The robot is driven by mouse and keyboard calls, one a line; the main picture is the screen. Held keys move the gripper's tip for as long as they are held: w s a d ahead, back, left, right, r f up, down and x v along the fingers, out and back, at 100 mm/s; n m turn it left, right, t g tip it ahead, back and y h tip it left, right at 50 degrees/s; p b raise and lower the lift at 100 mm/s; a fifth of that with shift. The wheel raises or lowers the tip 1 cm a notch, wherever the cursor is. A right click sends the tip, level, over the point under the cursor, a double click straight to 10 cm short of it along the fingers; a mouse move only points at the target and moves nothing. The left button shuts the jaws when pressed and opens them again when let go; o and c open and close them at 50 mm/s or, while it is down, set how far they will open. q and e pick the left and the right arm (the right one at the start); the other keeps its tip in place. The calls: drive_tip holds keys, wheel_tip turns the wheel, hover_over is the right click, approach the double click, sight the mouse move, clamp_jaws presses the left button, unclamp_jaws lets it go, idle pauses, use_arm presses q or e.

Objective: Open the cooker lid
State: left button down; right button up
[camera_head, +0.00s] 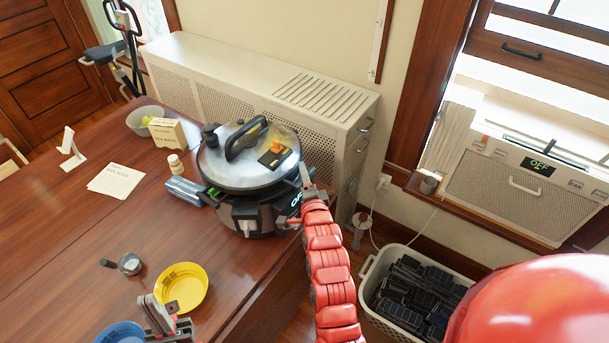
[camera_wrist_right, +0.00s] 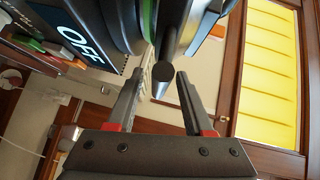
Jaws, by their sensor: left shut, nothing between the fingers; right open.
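The cooker (camera_head: 240,200) stands on the wooden table with its silver lid (camera_head: 225,172) down on it. The lid has a black arched handle (camera_head: 247,138) on top. My right gripper (camera_head: 305,182) is at the cooker's right side, level with the lid rim. In the right wrist view it is open (camera_wrist_right: 160,92), with a dark round-ended knob (camera_wrist_right: 163,74) of the cooker just beyond and between its fingertips; I cannot tell if they touch. The cooker's OFF display (camera_wrist_right: 78,43) shows there too. My left gripper (camera_head: 160,308) is shut and empty, low beside the yellow bowl.
A yellow bowl (camera_head: 182,287) and a blue bowl (camera_head: 120,333) are near the left gripper. A blue box (camera_head: 184,191), a small bottle (camera_head: 176,165) and a tea box (camera_head: 167,132) stand left of the cooker. A perforated radiator cover (camera_head: 240,75) is close behind. A crate (camera_head: 372,274) is on the floor.

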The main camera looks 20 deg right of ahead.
clamp_jaws()
idle(1.4)
